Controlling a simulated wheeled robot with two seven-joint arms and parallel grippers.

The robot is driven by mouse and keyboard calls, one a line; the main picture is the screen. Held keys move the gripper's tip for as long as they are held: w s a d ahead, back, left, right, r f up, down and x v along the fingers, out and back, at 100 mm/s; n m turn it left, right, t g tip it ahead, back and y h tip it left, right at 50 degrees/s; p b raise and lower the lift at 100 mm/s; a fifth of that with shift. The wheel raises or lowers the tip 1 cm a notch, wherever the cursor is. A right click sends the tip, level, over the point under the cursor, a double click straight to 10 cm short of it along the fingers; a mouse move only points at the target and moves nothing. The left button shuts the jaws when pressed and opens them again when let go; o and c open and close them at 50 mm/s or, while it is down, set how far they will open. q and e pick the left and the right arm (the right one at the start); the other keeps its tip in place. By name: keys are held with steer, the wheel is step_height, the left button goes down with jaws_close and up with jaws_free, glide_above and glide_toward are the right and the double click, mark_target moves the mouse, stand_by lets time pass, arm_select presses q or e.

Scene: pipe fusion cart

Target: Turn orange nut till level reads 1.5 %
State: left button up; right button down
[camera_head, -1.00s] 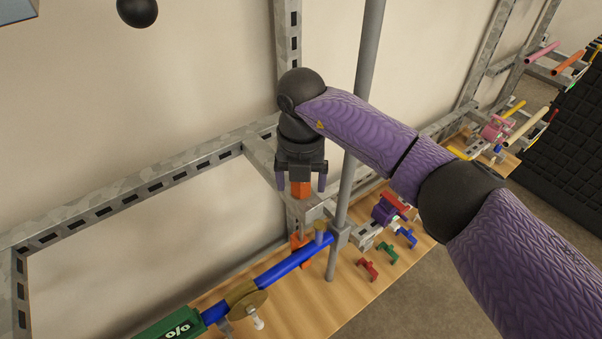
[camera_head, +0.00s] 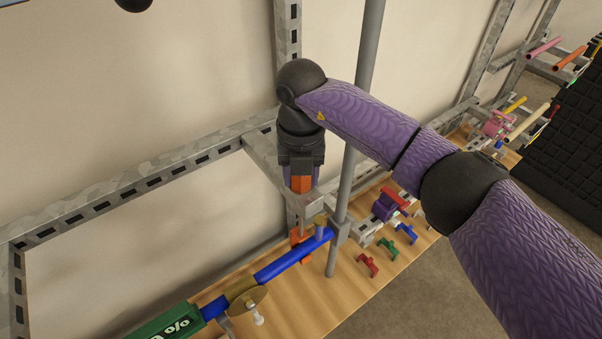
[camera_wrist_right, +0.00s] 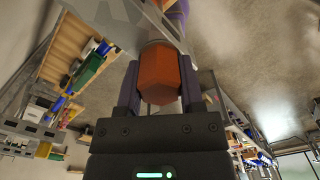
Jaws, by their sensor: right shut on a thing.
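The orange nut (camera_head: 301,184) sits on the grey bracket of the frame, below my right gripper (camera_head: 301,180). The gripper points down and its purple fingers are closed on the nut's sides. In the right wrist view the orange nut (camera_wrist_right: 160,75) fills the gap between the two fingers of the gripper (camera_wrist_right: 158,85). A green level display (camera_head: 170,328) with a % sign is at the bottom left; its number is cut off and cannot be read. A blue pipe (camera_head: 290,261) runs from it to the grey post. My left gripper is not in view.
A vertical grey post (camera_head: 353,140) stands close to the right of my gripper. Red, green and blue clamps (camera_head: 388,248) stand on the wooden board (camera_head: 335,292). A slotted metal rail (camera_head: 130,190) runs along the wall side. A brass-coloured disc (camera_head: 248,300) sits by the blue pipe.

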steer(key=n+b, duration=0.2)
steer(key=n, duration=0.1)
steer(key=shift+f, duration=0.15)
steer(key=n+b, duration=0.2)
steer(key=n, duration=0.1)
steer(key=shift+n+b, duration=0.35)
steer(key=shift+n, duration=0.05)
steer(key=n+b, duration=0.1)
steer(key=n, duration=0.2)
steer(key=shift+n, duration=0.4)
steer(key=n+b, duration=0.1)
steer(key=n, duration=0.2)
steer(key=shift+r, duration=0.2)
steer(key=n, duration=0.5)
steer(key=shift+b, duration=0.4)
steer(key=n, duration=0.4)
steer(key=shift+r+n, duration=0.1)
steer(key=shift+n, duration=0.2)
steer(key=n, duration=0.9)
steer(key=shift+n, duration=0.3)
